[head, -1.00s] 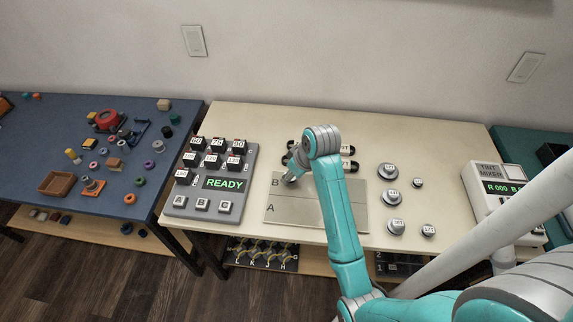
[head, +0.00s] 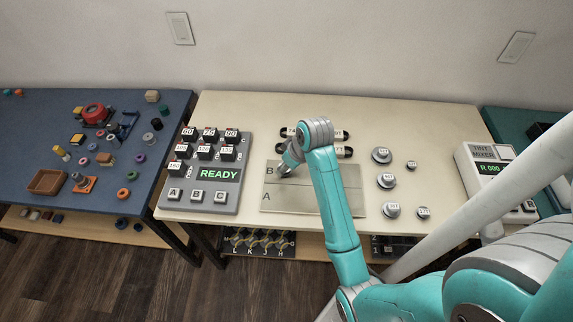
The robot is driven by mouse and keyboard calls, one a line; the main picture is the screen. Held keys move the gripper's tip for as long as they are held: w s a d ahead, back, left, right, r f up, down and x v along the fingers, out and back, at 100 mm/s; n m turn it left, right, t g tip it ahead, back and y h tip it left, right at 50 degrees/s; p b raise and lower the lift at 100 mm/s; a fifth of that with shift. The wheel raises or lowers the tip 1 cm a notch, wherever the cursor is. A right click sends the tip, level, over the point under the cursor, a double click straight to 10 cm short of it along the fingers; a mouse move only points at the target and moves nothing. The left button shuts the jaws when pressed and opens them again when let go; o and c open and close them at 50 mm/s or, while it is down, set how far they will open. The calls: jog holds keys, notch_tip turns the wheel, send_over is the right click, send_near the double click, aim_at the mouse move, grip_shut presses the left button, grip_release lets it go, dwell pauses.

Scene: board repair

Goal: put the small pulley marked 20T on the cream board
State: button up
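Several grey pulleys with white labels stand on the right half of the pale table: larger ones at the back (head: 382,155), middle (head: 386,181) and front (head: 392,210), and smaller ones at the back (head: 411,165) and front right (head: 423,212). Their labels are too small to read surely, so I cannot tell which is 20T. A flat beige board (head: 290,200) with rows marked A and B lies mid-table. My gripper (head: 281,172) points down at the B row, near its left end. The fingers are too small to show whether they are open or hold anything.
A grey button panel (head: 218,201) reading READY stands left of the board. Dark capsule-shaped parts (head: 335,134) lie behind my arm. A tint mixer (head: 488,175) stands at the right. A blue table (head: 50,110) with small parts is at the left.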

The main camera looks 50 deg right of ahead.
jog(key=shift+f, duration=0.4)
jog(key=o, duration=1.2)
jog(key=shift+c, duration=0.2)
jog(key=v, duration=0.7)
jog(key=shift+s+r, duration=0.1)
jog(key=shift+r, duration=0.15)
